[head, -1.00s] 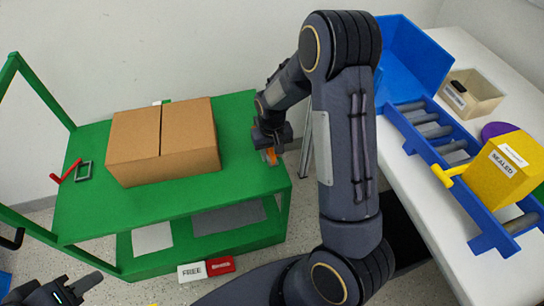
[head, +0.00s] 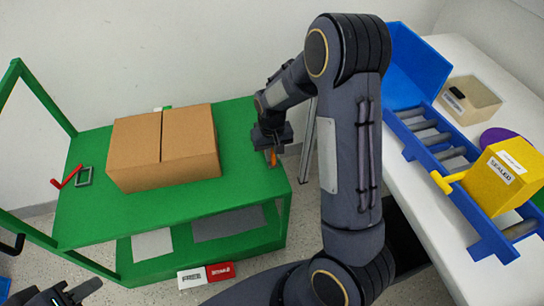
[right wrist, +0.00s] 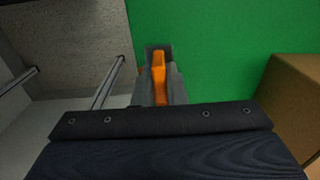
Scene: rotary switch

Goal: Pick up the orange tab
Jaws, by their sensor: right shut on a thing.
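The orange tab (head: 273,159) is at the right edge of the green cart's top. In the right wrist view the orange tab (right wrist: 158,75) lies between the fingers of my right gripper (right wrist: 160,72), which is shut on it. In the head view my right gripper (head: 272,150) points down over the cart's right end, and its fingers partly hide the tab. I cannot tell whether the tab still touches the cart top. My left gripper (head: 82,290) is at the bottom left corner, only partly in frame, away from the cart top.
A cardboard box (head: 165,150) stands on the green cart (head: 100,215), left of my right gripper. A red handle (head: 68,177) lies near the cart's left side. At right, a white table (head: 410,180) carries a blue roller conveyor (head: 455,190), a yellow box (head: 500,180) and a beige bin (head: 470,100).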

